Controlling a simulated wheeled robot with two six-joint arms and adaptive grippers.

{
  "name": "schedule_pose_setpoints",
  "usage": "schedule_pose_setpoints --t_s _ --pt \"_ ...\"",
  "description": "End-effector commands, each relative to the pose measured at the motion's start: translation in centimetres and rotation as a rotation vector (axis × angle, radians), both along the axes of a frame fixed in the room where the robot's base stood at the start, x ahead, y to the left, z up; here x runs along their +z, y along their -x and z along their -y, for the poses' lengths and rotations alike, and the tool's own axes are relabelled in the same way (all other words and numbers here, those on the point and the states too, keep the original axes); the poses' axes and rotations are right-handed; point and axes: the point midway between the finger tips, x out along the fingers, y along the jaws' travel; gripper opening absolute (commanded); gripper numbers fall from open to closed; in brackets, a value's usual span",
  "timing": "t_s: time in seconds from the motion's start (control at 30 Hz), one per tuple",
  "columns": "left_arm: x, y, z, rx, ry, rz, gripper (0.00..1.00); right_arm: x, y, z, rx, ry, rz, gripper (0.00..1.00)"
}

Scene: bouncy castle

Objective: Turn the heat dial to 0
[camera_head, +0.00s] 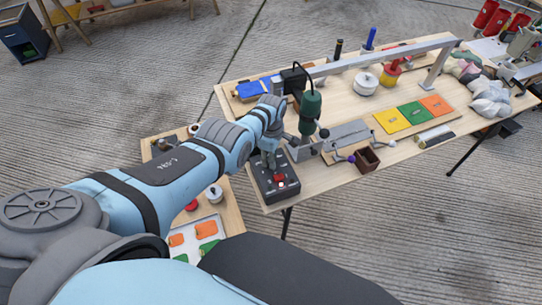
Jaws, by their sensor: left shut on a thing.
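My left arm reaches in from the left to a dark control box (262,186) at the near left corner of the long wooden table. My left gripper (272,163) points down over the box and is shut on what appears to be its dial, mostly hidden by the fingers. A red part (279,179) shows on the box just in front of the fingertips. The dial's markings and pointer are too small to read. My right gripper is not in view.
A green tool in a stand (309,112) is close to the right of my gripper. A small brown box (366,160) and yellow, green and orange squares (411,114) are further right. A lower table (232,213) with colored pieces is at the left. Concrete floor lies around.

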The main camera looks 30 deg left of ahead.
Motion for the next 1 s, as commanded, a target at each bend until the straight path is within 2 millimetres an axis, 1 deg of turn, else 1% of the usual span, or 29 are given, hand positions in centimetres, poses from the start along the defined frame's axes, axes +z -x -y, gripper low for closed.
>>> schedule_pose_setpoints --t_s 0.03,0.37,0.4,0.5,0.87,1.0 --pt "-0.5 0.6 0.2 0.002 0.004 -0.017 0.00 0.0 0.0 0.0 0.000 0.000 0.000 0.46" --pt "-0.5 0.6 0.2 0.003 0.004 -0.016 0.00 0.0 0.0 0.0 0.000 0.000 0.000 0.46" --pt "-0.5 0.6 0.2 0.003 0.003 -0.016 0.33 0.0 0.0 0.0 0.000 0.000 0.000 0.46" --pt "-0.4 0.5 0.1 0.003 0.003 -0.013 0.47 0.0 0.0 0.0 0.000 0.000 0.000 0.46" --pt "0.1 0.1 0.0 0.003 0.001 -0.003 0.47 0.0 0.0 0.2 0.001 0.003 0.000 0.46" --pt "1.3 -0.2 0.0 0.004 0.001 0.001 0.47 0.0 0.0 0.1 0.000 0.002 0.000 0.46"
